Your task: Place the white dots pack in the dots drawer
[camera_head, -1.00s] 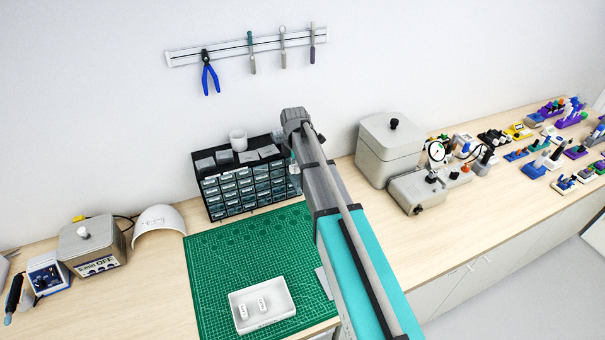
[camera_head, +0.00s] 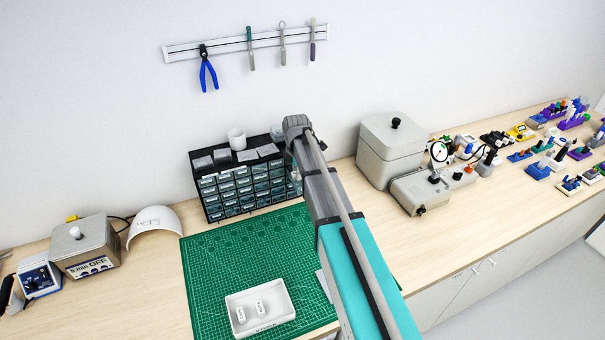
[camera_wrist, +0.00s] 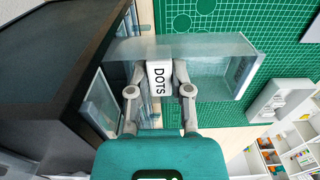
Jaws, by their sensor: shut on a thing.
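In the wrist view my gripper (camera_wrist: 160,70) is shut on the white dots pack (camera_wrist: 159,80), whose "DOTS" label faces the camera. An open, clear drawer (camera_wrist: 222,78) extends from the dark cabinet (camera_wrist: 50,60). The pack overlaps the drawer's cabinet-side part in this view; whether it is above the drawer or inside its walls I cannot tell. In the head view the drawer cabinet (camera_head: 207,199) stands at the back of the bench. My arm reaches its right end and hides the gripper and pack there.
A green cutting mat (camera_head: 205,265) lies before the cabinet. On it a white tray (camera_head: 290,307) holds two white packs (camera_head: 240,314). A grey lidded box (camera_head: 388,150) and a gauge device (camera_head: 425,192) stand right of my arm.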

